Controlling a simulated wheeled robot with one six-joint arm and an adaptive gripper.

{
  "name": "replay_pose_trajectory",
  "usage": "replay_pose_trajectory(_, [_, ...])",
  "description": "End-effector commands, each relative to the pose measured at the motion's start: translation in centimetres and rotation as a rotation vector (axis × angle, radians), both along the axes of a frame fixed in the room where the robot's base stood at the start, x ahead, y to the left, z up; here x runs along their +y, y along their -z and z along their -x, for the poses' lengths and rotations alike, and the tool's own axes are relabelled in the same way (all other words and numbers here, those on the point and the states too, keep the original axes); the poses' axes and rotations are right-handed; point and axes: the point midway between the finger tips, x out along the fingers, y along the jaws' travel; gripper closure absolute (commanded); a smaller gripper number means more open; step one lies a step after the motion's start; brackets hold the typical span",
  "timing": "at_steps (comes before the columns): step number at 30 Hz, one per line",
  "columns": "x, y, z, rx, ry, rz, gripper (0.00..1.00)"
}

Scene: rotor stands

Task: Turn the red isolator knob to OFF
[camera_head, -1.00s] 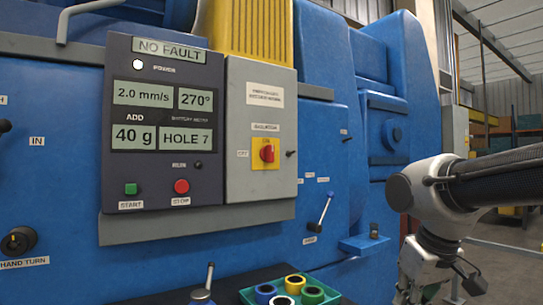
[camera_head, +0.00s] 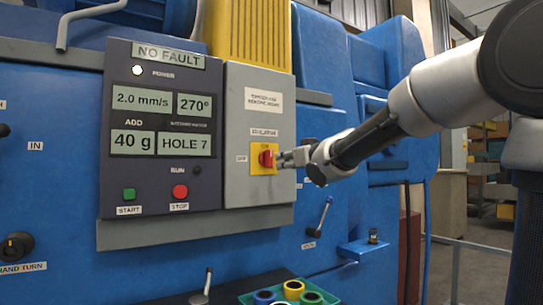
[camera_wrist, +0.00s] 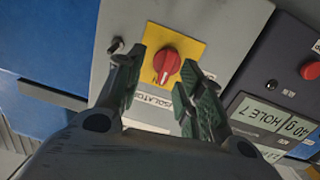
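The red isolator knob (camera_head: 266,158) sits on a yellow plate (camera_head: 257,170) on the grey isolator box (camera_head: 262,195). An OFF label is to the plate's left in the head view. In the wrist view the knob (camera_wrist: 167,62) and its white pointer mark show clearly on the yellow plate. My gripper (camera_head: 282,158) reaches in from the right, close to the knob. In the wrist view my gripper (camera_wrist: 160,80) is open, its two green-padded fingers apart on either side of the knob. No finger contact with the knob can be made out.
The dark control panel (camera_head: 163,130) reads 2.0 mm/s, 270°, 40 g and HOLE 7, with a green START button (camera_head: 129,194) and red STOP button (camera_head: 180,192). A small black knob (camera_wrist: 117,45) is beside one finger. A blue-handled lever (camera_head: 322,216) is below.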

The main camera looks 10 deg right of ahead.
Motion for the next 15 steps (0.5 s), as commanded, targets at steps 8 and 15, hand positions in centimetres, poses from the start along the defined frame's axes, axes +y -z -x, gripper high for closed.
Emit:
replay_pose_trajectory(8, [1.9, -2.2, -1.2, -0.07, -0.054, -0.085, 0.62])
replay_pose_trajectory(15, [3.1, -2.1, -5.1, -0.07, -0.053, -0.083, 0.62])
